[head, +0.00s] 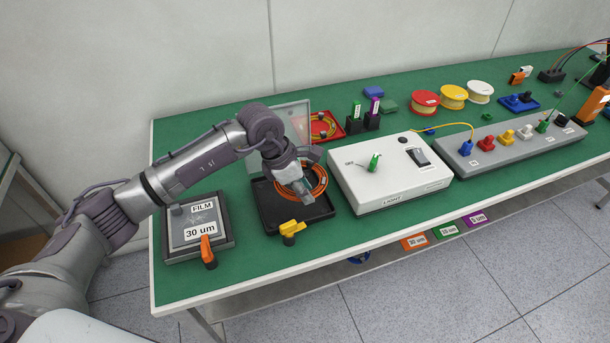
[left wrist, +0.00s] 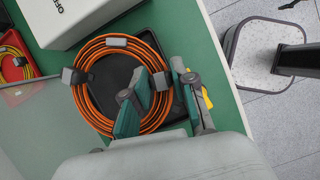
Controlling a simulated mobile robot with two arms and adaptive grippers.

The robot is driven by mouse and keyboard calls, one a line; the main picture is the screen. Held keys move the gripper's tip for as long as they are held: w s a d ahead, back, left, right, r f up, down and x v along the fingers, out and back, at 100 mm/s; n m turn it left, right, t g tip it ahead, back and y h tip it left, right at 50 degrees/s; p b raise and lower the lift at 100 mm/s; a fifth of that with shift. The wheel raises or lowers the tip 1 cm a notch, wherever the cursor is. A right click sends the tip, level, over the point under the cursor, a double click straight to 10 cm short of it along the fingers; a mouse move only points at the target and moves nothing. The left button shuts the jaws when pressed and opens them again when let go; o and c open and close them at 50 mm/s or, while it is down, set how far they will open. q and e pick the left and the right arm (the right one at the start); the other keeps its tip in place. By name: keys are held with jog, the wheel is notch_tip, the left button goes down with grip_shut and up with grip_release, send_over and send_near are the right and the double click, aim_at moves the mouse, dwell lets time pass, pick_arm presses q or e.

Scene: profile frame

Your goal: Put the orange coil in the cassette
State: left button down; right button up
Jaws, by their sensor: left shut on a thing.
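The orange coil (head: 322,183) is a ring of cable with dark ties and a pale label. It is over the black cassette tray (head: 270,208), whose greyish lid (head: 293,118) stands open at the back. My left gripper (head: 300,188) is shut on the coil's near side. In the left wrist view, the fingers (left wrist: 163,95) straddle one side of the coil (left wrist: 92,56), with the dark tray (left wrist: 118,68) behind it. I cannot tell whether the coil touches the tray floor. My right gripper is not in view.
A white light box (head: 388,182) stands right of the cassette. A yellow-handled latch (head: 291,227) is at the cassette's front edge. A framed film panel (head: 198,228) lies left. A red tray (head: 325,127) with another coil is behind. Green bench shows in front.

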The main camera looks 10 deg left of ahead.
pick_arm(q)
jog(key=w+f+n+t+y, duration=0.1)
jog(key=w+n+t, duration=0.15)
jog(key=n, duration=0.35)
jog(key=b, duration=0.6)
send_over(308, 209)
jog(key=shift+n+g+y, duration=0.25)
jog(key=shift+n+y, duration=0.05)
jog(key=f, duration=0.5)
jog(key=s+f, duration=0.1)
jog(key=f, duration=0.1)
jog(key=shift+a+f, duration=0.15)
jog(key=shift+a, duration=0.15)
jog(key=shift+w+f+b, duration=0.1)
jog(key=shift+f+b, duration=0.2)
jog(key=shift+f, duration=0.05)
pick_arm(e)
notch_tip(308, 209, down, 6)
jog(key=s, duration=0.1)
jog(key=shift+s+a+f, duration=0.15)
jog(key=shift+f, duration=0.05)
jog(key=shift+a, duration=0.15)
pick_arm(q)
jog(key=shift+f+b, duration=0.55)
jog(key=shift+f, duration=0.1)
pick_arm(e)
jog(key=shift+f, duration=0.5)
